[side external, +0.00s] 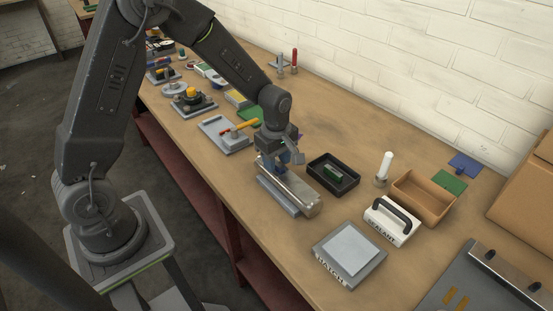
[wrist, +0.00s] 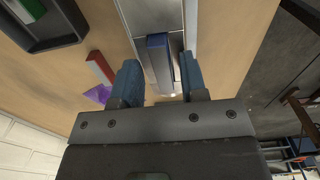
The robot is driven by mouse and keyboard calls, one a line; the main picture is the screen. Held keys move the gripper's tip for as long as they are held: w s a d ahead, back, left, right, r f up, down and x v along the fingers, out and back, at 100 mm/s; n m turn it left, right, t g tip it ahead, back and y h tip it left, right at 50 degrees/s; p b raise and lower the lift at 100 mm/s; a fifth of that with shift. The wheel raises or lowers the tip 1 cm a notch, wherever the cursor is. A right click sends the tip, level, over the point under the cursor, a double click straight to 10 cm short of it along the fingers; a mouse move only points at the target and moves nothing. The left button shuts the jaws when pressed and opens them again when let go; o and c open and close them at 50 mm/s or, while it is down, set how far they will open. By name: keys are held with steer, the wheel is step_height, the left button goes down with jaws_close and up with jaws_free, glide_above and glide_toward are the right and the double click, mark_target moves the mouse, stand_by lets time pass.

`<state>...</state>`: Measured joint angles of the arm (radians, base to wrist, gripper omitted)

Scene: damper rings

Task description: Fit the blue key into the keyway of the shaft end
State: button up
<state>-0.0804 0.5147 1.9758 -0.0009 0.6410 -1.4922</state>
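The blue key (wrist: 158,62) shows in the wrist view as a narrow blue bar lying lengthwise along the grey metal shaft end (wrist: 150,14). How deep it sits in the keyway cannot be told. My gripper (wrist: 160,68) has blue fingertips that stand apart on either side of the key, with a gap visible on the right; it looks open. In the side external view my gripper (side external: 284,160) is low over the far-left end of the metal shaft piece (side external: 292,188), and the key is hard to make out there.
A black tray (side external: 333,185) with a green piece stands just right of the shaft piece. A grey block (side external: 349,280), a white block with a black handle (side external: 391,222) and a tan box (side external: 424,197) lie further right. A grey tray with a yellow-handled tool (side external: 222,136) is to the left.

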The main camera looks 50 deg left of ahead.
steer(key=shift+s+f, duration=0.2)
steer(key=shift+s, duration=0.15)
step_height(320, 180, up, 14)
steer(key=shift+w+r, duration=0.15)
steer(key=shift+w, duration=0.1)
stand_by(0.5)
steer(key=s+d+r+m+t, duration=0.1)
steer(key=s+r+m, duration=0.3)
steer(key=s+m, duration=0.5)
steer(key=s+d+r+m+t, duration=0.2)
steer(key=s+r+m+t, duration=0.1)
steer(key=s+m, duration=0.6)
steer(key=shift+s+d+r+t, duration=0.15)
steer(key=shift+s+r+t, duration=0.25)
steer(key=shift+s+t, duration=0.4)
steer(key=shift+s, duration=0.1)
